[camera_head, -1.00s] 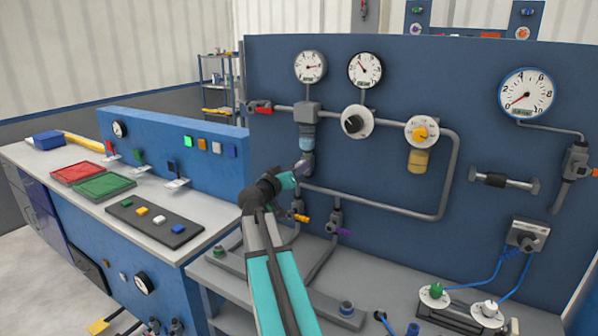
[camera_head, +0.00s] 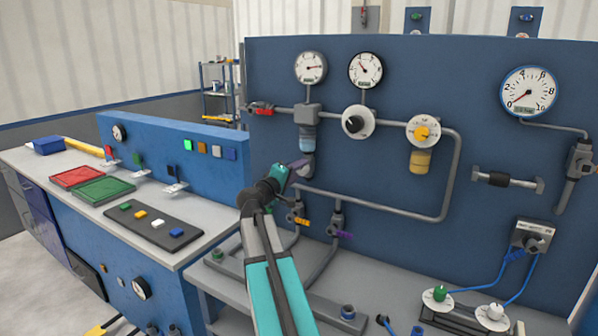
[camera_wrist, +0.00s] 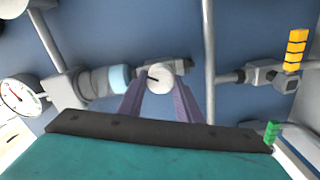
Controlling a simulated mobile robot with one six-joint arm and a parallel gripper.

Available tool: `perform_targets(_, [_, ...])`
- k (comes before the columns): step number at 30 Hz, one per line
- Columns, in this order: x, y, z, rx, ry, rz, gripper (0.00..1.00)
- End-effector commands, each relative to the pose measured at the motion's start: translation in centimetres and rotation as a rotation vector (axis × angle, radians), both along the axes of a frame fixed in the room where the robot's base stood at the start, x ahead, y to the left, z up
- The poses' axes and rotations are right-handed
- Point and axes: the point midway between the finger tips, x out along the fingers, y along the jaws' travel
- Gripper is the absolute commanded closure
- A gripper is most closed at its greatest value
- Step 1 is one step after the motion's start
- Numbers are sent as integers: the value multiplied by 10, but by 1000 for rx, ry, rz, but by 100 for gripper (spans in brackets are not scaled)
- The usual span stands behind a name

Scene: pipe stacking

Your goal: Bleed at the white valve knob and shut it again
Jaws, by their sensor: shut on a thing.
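The white valve knob (camera_wrist: 160,78) is round, with a dark mark toward its left edge in the wrist view. It sits on grey pipe fittings beside a cylinder with a light-blue band (camera_wrist: 119,78). My gripper (camera_wrist: 160,92) has its two purple fingers on either side of the knob, shut on it. In the head view my gripper (camera_head: 299,164) is at the fitting below the blue-banded cylinder (camera_head: 307,137), and it hides the knob there.
A red-handled valve (camera_head: 262,108) and dial gauges (camera_head: 310,67) are above. A black knob (camera_head: 354,122) and a yellow knob (camera_head: 422,133) are to the right. Below are valves with orange (camera_head: 301,222) and purple (camera_head: 345,235) handles. Pipes run close around my gripper.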

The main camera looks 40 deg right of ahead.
Motion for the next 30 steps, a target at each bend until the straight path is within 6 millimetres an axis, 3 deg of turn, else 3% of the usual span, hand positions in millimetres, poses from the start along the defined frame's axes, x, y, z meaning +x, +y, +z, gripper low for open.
perform_targets(15, [1, 1, -2, -108, 442, 3, 91])
perform_targets(30, [1, 1, -4, -150, 604, 3, 91])
